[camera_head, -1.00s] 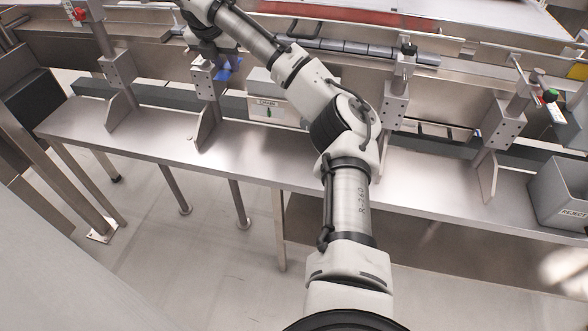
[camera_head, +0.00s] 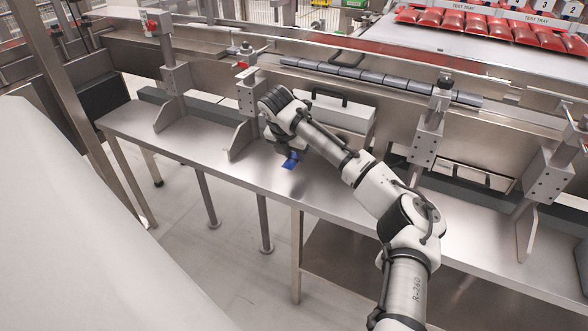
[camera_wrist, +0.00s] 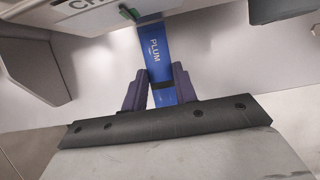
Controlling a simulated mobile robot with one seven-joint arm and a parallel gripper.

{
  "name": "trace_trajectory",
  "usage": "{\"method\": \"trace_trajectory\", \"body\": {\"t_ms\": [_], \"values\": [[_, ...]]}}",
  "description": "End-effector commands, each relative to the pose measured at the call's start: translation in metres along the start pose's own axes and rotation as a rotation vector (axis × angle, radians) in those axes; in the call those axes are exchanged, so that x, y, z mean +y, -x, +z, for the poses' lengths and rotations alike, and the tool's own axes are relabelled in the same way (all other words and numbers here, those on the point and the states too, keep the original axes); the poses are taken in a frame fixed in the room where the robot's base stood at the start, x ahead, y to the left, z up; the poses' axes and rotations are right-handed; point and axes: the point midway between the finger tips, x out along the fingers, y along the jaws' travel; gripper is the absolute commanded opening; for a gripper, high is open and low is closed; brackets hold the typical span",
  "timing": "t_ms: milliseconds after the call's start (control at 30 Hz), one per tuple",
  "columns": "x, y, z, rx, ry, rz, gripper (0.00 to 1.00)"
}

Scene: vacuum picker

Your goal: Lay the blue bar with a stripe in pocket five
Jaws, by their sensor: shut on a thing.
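The blue bar (camera_head: 291,160) hangs under my gripper (camera_head: 286,148) above the steel bench, left of a grey box with a handle. In the wrist view, the blue bar (camera_wrist: 155,45) reads "PLUM" and has a darker band near the fingers. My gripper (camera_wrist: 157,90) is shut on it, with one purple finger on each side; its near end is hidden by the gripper. Red packets fill the visible part of the test tray (camera_head: 518,17) at the top right. Number cards 2 and 3 show there; I see no mark for pocket five.
The grey box (camera_head: 335,118) stands behind the arm, with lettering starting "CH" in the wrist view. Upright clamp posts (camera_head: 250,92) line the steel bench (camera_head: 245,175). A row of grey blocks (camera_head: 370,78) lies along the rail. The bench front is mostly clear.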

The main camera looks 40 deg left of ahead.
Motion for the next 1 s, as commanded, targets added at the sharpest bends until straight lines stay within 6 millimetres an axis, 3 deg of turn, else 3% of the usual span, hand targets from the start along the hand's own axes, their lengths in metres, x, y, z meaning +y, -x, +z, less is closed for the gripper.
{"method": "trace_trajectory", "body": {"t_ms": [500, 867, 900, 1000], "values": [[0.000, -0.053, -0.023, 0.000, 0.000, 0.000, 0.06], [0.000, -0.058, -0.025, -0.001, 0.000, 0.001, 0.06], [0.000, -0.059, -0.025, -0.001, 0.000, 0.001, 0.29], [0.000, -0.058, -0.025, -0.001, 0.000, 0.000, 0.43]]}}
